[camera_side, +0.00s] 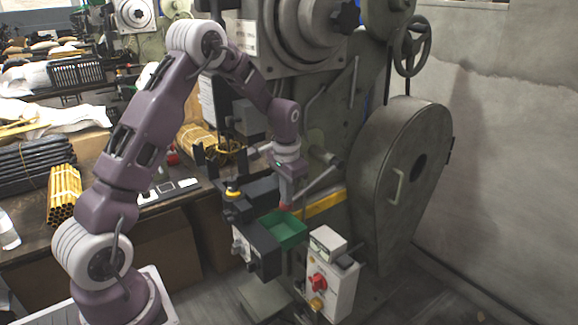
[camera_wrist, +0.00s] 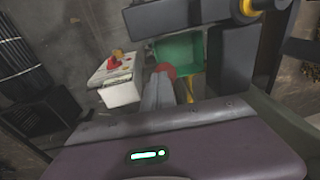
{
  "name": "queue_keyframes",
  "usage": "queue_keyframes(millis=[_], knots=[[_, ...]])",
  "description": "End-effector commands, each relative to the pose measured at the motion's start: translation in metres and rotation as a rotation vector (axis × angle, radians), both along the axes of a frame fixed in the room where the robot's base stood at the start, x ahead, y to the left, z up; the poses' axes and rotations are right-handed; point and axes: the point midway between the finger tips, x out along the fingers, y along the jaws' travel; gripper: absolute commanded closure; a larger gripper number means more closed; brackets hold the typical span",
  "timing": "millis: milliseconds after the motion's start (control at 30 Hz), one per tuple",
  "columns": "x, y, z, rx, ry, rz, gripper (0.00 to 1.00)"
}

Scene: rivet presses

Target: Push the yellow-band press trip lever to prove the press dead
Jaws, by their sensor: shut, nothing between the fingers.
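The press with the yellow band (camera_side: 318,205) stands right of my arm; some yellow also shows in the wrist view (camera_wrist: 187,88). A grey lever (camera_side: 322,180) slants down from the press toward my gripper. A red round knob (camera_side: 285,207), probably the lever's end, is at my fingertips, and it shows in the wrist view (camera_wrist: 165,71) just beyond them. My gripper (camera_side: 288,200) points down with its fingers shut and empty, also seen in the wrist view (camera_wrist: 158,88). I cannot tell whether the fingers touch the knob. They partly hide it.
A green bin (camera_side: 287,230) is just below the fingertips. A white switch box (camera_side: 330,280) with a red knob stands lower right. A cluttered bench (camera_side: 30,180) is at left.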

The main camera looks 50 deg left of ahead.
Motion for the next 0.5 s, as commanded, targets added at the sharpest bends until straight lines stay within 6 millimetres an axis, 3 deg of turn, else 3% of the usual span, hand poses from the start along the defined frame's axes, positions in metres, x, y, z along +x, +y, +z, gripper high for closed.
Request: queue_keyframes(millis=[67, 167, 300, 500], knots=[[-0.004, 0.0, -0.004, -0.003, 0.017, 0.001, 1.0], [-0.002, -0.003, 0.006, -0.002, 0.014, 0.0, 1.0], [0.004, -0.013, 0.038, 0.0, 0.0, -0.002, 1.0], [-0.019, -0.018, 0.083, 0.001, -0.001, 0.001, 1.0]])
